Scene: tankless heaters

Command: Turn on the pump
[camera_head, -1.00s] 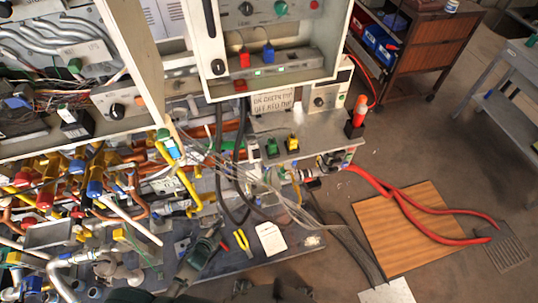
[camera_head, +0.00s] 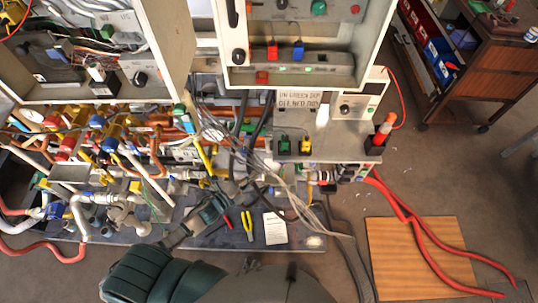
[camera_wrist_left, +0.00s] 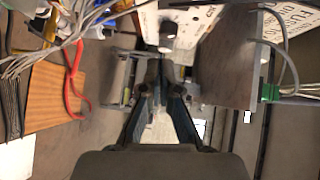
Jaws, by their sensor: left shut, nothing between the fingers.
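The pump itself cannot be told apart in the cluttered pipework. A white sign (camera_head: 298,101) with hard-to-read black lettering hangs above a grey shelf (camera_head: 338,149). A green block (camera_head: 285,144) and a yellow block (camera_head: 305,146) stand at the shelf's left. A pale box with a dark knob (camera_head: 344,110) is beside the sign. My left gripper (camera_head: 240,190) is low over the bench, left of and below the shelf. In the left wrist view my left gripper (camera_wrist_left: 162,80) is shut and empty, with the sign (camera_wrist_left: 292,22) at upper right. My right gripper is out of view.
An open cabinet (camera_head: 210,70) holds red and blue switches above the bench. A red-topped post (camera_head: 383,131) stands at the shelf's right end. Pliers (camera_head: 248,224) and a paper (camera_head: 274,228) lie on the bench.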

